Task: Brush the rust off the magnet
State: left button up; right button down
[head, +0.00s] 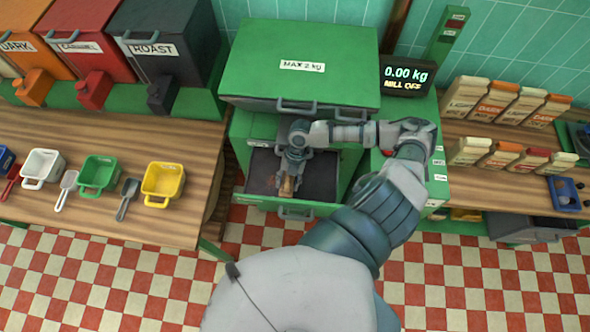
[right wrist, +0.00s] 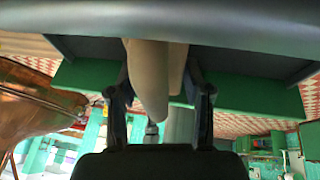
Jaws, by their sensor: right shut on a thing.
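My right gripper (head: 291,172) reaches down into an open drawer (head: 330,168) of the green mill. It is shut on a tan wooden-looking thing, probably the brush (head: 288,187). In the right wrist view the tan handle (right wrist: 148,85) shows between the two dark fingers. The drawer has a dark floor with a faint reddish-brown patch (head: 263,183), which looks like rust, left of the gripper. I cannot tell a separate magnet from the drawer floor. The brush's working end and its contact with the floor are hidden. My left gripper is not in view.
The green mill lid (head: 300,65) is just behind my forearm. A display (head: 406,75) reads 0.00 kg, MILL OFF. Yellow (head: 162,181), green and white bins and scoops stand on the left counter. Paper bags (head: 505,155) stand right. A copper kettle (right wrist: 35,105) shows in the wrist view.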

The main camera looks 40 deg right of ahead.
jog(key=shift+w+a+r, duration=0.1)
jog(key=shift+w+a, duration=1.25)
jog(key=shift+w, duration=0.25)
jog(key=shift+w+a, duration=1.15)
jog(key=shift+w, duration=0.15)
jog(key=shift+s, duration=0.1)
notch_tip(320, 180, up, 2)
jog(key=shift+r+p, duration=0.1)
jog(key=shift+p, duration=1)
jog(key=shift+r, duration=1.8)
jog(key=shift+r, duration=0.1)
notch_tip(320, 180, up, 3)
jog(key=shift+f, duration=0.1)
